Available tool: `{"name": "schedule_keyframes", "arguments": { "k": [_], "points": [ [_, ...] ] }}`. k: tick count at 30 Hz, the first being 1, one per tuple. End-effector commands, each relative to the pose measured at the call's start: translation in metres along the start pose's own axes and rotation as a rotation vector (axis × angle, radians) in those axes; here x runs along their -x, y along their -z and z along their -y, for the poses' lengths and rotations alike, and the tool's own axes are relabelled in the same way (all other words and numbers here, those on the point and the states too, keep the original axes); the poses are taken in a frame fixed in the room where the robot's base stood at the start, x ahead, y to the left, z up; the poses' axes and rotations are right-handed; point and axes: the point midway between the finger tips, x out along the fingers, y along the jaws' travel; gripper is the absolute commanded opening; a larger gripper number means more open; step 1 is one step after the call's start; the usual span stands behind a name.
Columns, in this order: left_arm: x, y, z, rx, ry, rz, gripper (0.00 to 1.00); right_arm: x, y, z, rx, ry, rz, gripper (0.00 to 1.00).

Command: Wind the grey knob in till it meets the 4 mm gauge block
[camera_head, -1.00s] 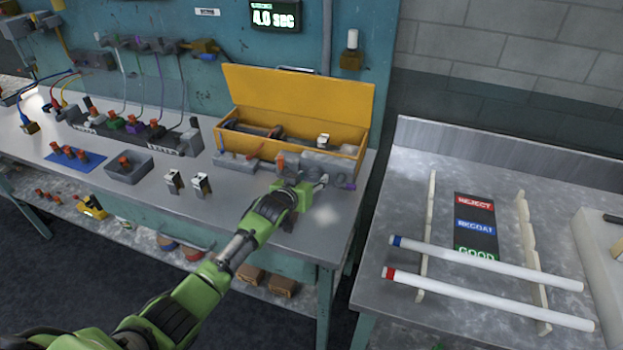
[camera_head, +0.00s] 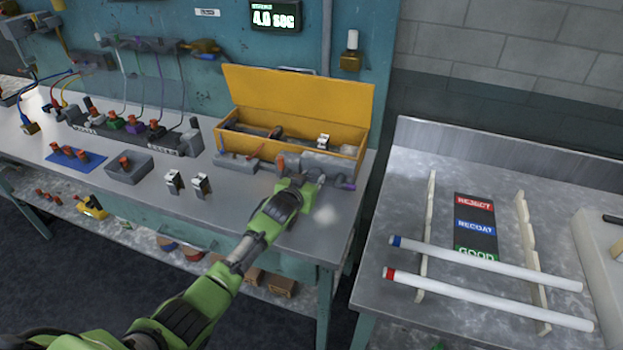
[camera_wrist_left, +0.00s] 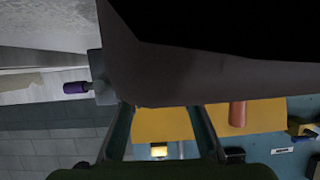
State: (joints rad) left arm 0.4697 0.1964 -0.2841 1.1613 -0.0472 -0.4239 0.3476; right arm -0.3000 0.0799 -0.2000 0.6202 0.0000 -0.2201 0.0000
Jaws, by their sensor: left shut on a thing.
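A grey fixture (camera_head: 328,165) stands on the bench in front of the open yellow toolbox, with an orange-red piece (camera_head: 281,160) at its left and a purple-ended piece (camera_head: 347,184) at its right. My left gripper (camera_head: 302,181) is at the front of this fixture. In the left wrist view its two fingers (camera_wrist_left: 162,112) run up to a large grey-brown surface (camera_wrist_left: 200,75), which I take to be the grey knob, and the gripper is shut on it. The purple end (camera_wrist_left: 76,88) shows at the left there. I cannot make out the gauge block or the knob's gap to it.
The yellow toolbox (camera_head: 355,151) stands open close behind the fixture. Two small metal-and-black pieces (camera_head: 201,186) and a grey tray (camera_head: 128,169) lie to the left. A separate right-hand table (camera_head: 385,280) holds two white tubes (camera_head: 480,262) on racks.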

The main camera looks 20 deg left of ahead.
Motion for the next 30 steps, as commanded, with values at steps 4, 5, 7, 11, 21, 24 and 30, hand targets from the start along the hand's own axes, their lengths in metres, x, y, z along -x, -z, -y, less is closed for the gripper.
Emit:
{"name": "schedule_keyframes", "arguments": {
  "k": [4,5,7,11,21,24,30],
  "points": [
    [-0.001,-0.004,-0.003,-0.128,0.053,0.001,0.07,-0.007,-0.001,0.000,0.000,0.000,0.000,0.45],
    [-0.001,-0.004,-0.003,-0.153,0.063,0.001,0.07,-0.009,-0.001,0.000,0.000,0.000,0.000,0.45],
    [-0.001,-0.004,-0.003,-0.203,0.084,0.001,0.07,-0.012,-0.001,0.000,0.000,0.000,0.000,0.45],
    [0.000,-0.001,-0.001,-0.198,0.081,0.002,0.07,-0.009,-0.001,0.000,0.000,0.000,0.000,0.45],
    [0.000,-0.001,-0.001,-0.197,0.080,0.002,0.07,-0.009,-0.001,0.000,0.000,0.000,0.000,0.45],
    [0.000,-0.001,-0.001,-0.197,0.080,0.001,0.07,-0.009,-0.001,0.000,0.000,0.000,0.000,0.45],
    [0.000,-0.001,-0.002,-0.196,0.080,0.001,0.07,-0.009,-0.001,0.000,0.000,0.000,0.000,0.45]
  ]
}}
